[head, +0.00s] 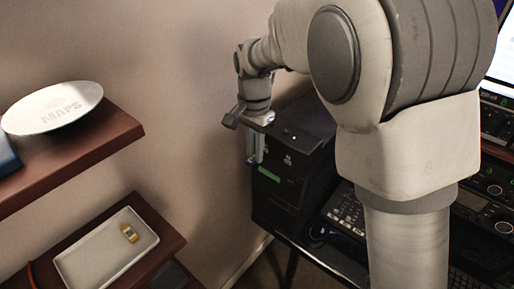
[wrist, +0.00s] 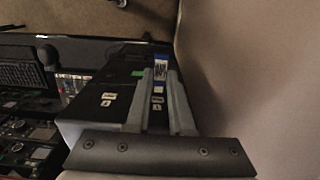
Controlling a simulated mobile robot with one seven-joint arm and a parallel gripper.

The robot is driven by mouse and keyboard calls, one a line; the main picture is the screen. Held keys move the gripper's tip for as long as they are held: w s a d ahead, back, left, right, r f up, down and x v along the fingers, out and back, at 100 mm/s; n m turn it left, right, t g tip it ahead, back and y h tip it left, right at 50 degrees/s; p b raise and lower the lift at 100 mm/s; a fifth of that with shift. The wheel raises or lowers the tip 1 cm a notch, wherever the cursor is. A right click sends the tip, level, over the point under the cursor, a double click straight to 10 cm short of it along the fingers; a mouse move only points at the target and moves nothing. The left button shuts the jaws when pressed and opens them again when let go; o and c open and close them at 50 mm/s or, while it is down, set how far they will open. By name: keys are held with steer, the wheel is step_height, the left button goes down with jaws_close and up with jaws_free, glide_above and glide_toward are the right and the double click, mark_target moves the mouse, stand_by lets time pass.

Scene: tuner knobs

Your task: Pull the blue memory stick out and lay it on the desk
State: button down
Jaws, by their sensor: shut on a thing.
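My gripper (head: 255,160) points down beside the left face of a black computer case (head: 300,158) in the head view. In the wrist view, my gripper (wrist: 160,72) has its two grey fingers shut on the blue memory stick (wrist: 161,67). The stick shows as a blue and white piece between the fingertips. The case (wrist: 93,121) also shows there, with a green label and small white labels. I cannot tell whether the stick is still in a socket or clear of the case. The stick is too small to make out clearly in the head view.
A wooden shelf (head: 105,140) at left holds a white plate (head: 52,107). The desk right of the case is crowded with audio gear (head: 346,210). A wall stands close behind my gripper.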

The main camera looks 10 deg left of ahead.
steer(key=shift+s+a, duration=0.3)
steer(key=shift+s, duration=0.2)
steer(key=shift+s+a, duration=0.3)
steer(key=shift+s, duration=0.2)
steer(key=shift+d, duration=0.1)
